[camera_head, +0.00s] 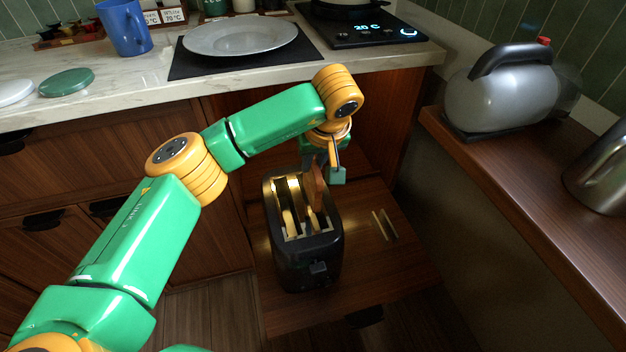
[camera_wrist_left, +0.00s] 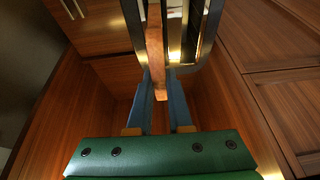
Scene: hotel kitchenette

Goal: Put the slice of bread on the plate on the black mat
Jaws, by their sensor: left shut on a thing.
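The slice of bread (camera_head: 319,188) is a brown upright slab at the right slot of the black toaster (camera_head: 308,262), its lower part hidden inside. It also shows edge-on in the left wrist view (camera_wrist_left: 155,50). My left gripper (camera_head: 325,174) is over the toaster's far right side; in the wrist view its two fingers (camera_wrist_left: 160,88) close on the slice's near end. The grey plate (camera_head: 240,36) lies on the black mat (camera_head: 190,66) on the marble counter, with nothing on it. My right gripper is out of view.
The toaster stands on a low wooden surface (camera_head: 395,268) below the counter. A blue mug (camera_head: 125,28) and green disc (camera_head: 66,82) are left of the mat. A cooktop (camera_head: 362,32) is right of it. A grey kettle (camera_head: 503,92) stands on the right-hand wooden counter.

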